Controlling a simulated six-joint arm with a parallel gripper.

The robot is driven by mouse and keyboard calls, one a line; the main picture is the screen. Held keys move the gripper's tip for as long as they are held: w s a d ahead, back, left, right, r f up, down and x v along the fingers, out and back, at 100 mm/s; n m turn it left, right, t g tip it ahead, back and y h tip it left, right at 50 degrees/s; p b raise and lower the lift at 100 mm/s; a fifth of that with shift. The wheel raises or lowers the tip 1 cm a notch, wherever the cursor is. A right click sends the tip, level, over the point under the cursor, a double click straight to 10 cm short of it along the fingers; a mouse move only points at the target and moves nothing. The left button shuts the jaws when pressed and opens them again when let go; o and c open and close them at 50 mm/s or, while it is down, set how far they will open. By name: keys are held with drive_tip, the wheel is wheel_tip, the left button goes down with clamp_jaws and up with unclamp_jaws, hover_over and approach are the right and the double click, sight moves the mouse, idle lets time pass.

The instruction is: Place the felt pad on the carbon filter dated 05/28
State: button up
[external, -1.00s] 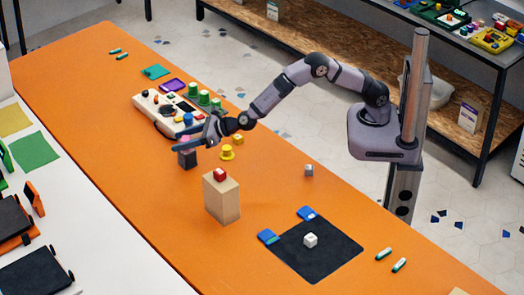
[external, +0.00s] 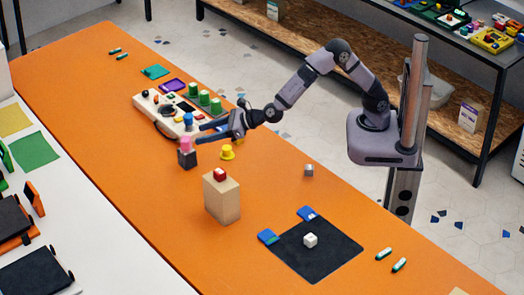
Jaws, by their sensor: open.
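My gripper (external: 200,133) is open and empty, its fingers pointing left. In the picture its tips are just right of and above a small pink piece (external: 185,143). That piece sits on a dark grey block (external: 187,160) on the orange table. A red piece (external: 220,174) rests on a tall tan block (external: 222,199) nearer the camera. A white cube (external: 310,240) sits on a black mat (external: 322,263). No date is readable at this size, and I cannot tell which thing is the felt pad or the 05/28 carbon filter.
A cream panel (external: 150,101) with knobs and green pegs (external: 204,98) stands behind my gripper. A yellow piece (external: 227,153), a grey cube (external: 309,170) and blue pieces (external: 306,213) lie around. The orange table's (external: 150,215) left front is clear.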

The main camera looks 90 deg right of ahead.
drive_tip(key=s+d+f+m+g+h, duration=0.1)
drive_tip(key=s+d+f+m+g, duration=0.1)
drive_tip(key=s+d+m, duration=0.3)
drive_tip(key=s+d+f+m+g+h, duration=0.2)
drive_tip(key=s+d+m+g, duration=0.1)
drive_tip(key=s+d+m, duration=0.3)
drive_tip(key=s+d+f+m+g+h, duration=0.2)
drive_tip(key=s+d+m, duration=0.4)
drive_tip(key=d, duration=0.6)
drive_tip(key=shift+s+f+m+g, duration=0.15)
drive_tip(key=shift+m+g, duration=0.1)
drive_tip(key=shift+m, duration=0.4)
drive_tip(key=shift+s+r+m+g, duration=0.1)
drive_tip(key=shift+m+g, duration=0.15)
drive_tip(key=shift+m, duration=0.4)
drive_tip(key=s+a+f+m+g+y, duration=0.1)
drive_tip(key=s+f+m+g+y, duration=0.1)
drive_tip(key=s+m, duration=0.6)
drive_tip(key=s+a+f+m+g+y, duration=0.2)
drive_tip(key=s+m, duration=0.6)
drive_tip(key=s, duration=0.4)
drive_tip(key=shift+s+f+g+y, duration=0.3)
drive_tip(key=shift+f+g+y, duration=0.25)
drive_tip(key=shift+g, duration=0.25)
drive_tip(key=shift+a, duration=0.1)
wheel_tip(320, 180, up, 10)
drive_tip(key=p, duration=1)
